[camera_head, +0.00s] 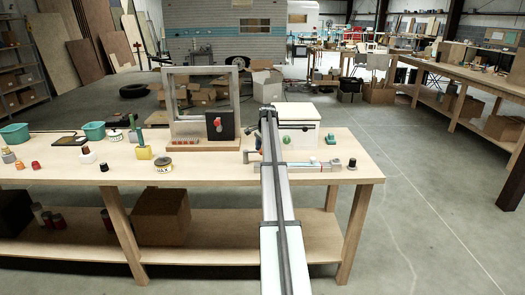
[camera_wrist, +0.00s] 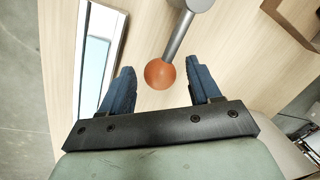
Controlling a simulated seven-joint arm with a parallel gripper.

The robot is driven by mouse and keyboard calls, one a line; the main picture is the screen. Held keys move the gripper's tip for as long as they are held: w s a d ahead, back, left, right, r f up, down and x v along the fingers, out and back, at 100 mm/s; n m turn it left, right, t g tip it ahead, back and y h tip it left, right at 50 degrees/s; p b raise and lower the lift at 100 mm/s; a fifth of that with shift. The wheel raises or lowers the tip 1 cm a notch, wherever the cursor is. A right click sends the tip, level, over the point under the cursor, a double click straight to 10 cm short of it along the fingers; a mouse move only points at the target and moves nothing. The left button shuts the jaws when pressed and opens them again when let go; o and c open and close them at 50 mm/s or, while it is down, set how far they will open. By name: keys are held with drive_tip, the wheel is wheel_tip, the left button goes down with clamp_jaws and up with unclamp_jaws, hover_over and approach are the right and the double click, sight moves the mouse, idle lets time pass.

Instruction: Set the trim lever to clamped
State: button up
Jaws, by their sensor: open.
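A lever with an orange ball knob (camera_wrist: 159,74) on a grey metal rod shows in the wrist view; I take it for the trim lever. Its rod runs up to a grey round hub (camera_wrist: 192,4) at the top edge. My gripper (camera_wrist: 158,82) is open, with one blue finger on each side of the ball and a visible gap to both. Whether the ball lies at fingertip depth I cannot tell. In the head view my arm hides most of the gripper and the lever. A long metal fixture with a teal part (camera_head: 315,164) lies on the bench right of my arm.
An upright grey window frame (camera_head: 236,96) with a red-knobbed black box (camera_head: 222,125) stands left of my arm. A white box (camera_head: 299,127) stands behind the fixture. Tins, teal bowls and small parts crowd the bench's left. The bench (camera_head: 362,178) ends at the right.

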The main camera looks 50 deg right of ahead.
clamp_jaws()
idle(0.7)
